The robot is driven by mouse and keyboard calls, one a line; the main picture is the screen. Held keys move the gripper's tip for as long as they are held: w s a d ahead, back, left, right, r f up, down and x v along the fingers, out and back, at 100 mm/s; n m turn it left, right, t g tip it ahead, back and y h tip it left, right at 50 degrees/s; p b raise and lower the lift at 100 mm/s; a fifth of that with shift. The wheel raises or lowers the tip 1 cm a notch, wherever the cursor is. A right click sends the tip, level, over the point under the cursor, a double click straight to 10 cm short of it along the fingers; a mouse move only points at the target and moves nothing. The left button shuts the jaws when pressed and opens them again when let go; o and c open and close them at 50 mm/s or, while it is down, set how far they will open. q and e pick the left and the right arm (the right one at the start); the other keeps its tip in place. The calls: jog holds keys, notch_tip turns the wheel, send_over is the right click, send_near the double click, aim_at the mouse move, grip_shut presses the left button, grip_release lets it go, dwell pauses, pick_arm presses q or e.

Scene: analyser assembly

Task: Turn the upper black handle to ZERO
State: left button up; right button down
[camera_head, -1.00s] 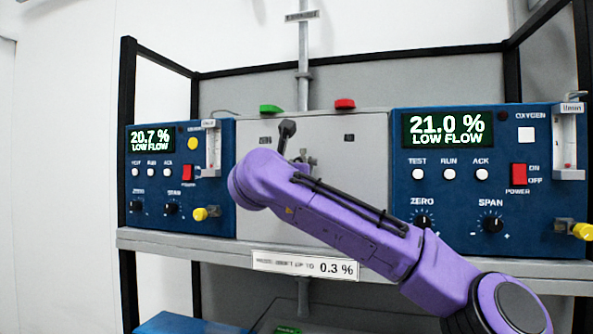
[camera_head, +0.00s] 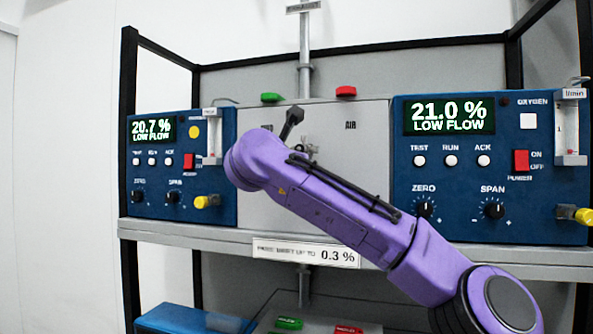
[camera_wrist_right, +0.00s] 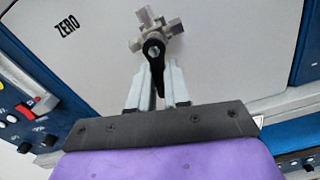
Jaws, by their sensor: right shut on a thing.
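The upper black handle (camera_wrist_right: 154,48) sits on a grey, cross-shaped valve (camera_wrist_right: 172,26) on the pale panel in the right wrist view. My right gripper (camera_wrist_right: 156,80) is shut on the lower part of the handle, with one finger on either side. The word ZERO (camera_wrist_right: 67,25) is on the panel, left of the valve. In the head view the handle (camera_head: 292,122) shows as a tilted black lever just above my purple right arm, which hides the right gripper and part of the valve (camera_head: 308,150). My left gripper is not in view.
A blue analyser stands on each side of the panel, the left one (camera_head: 228,160) and the right one (camera_head: 400,170). A green button (camera_head: 271,97) and a red button (camera_head: 345,91) sit above the panel. The shelf edge (camera_head: 200,235) runs below.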

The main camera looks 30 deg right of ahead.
jog(key=shift+w+a+r+m+b, duration=0.3)
jog(key=shift+r+m+b, duration=0.15)
jog(key=shift+m, duration=2.1)
jog(key=shift+w+a+r+m+b, duration=0.2)
jog(key=shift+r+m+b, duration=0.25)
jog(key=shift+m, duration=2.05)
jog(key=shift+w+a+r+m+b, duration=0.2)
jog(key=shift+w+r+m+b, duration=0.25)
jog(key=shift+m, duration=2.1)
jog(key=shift+s+r, duration=0.1)
jog(key=c, duration=1.1)
grip_release()
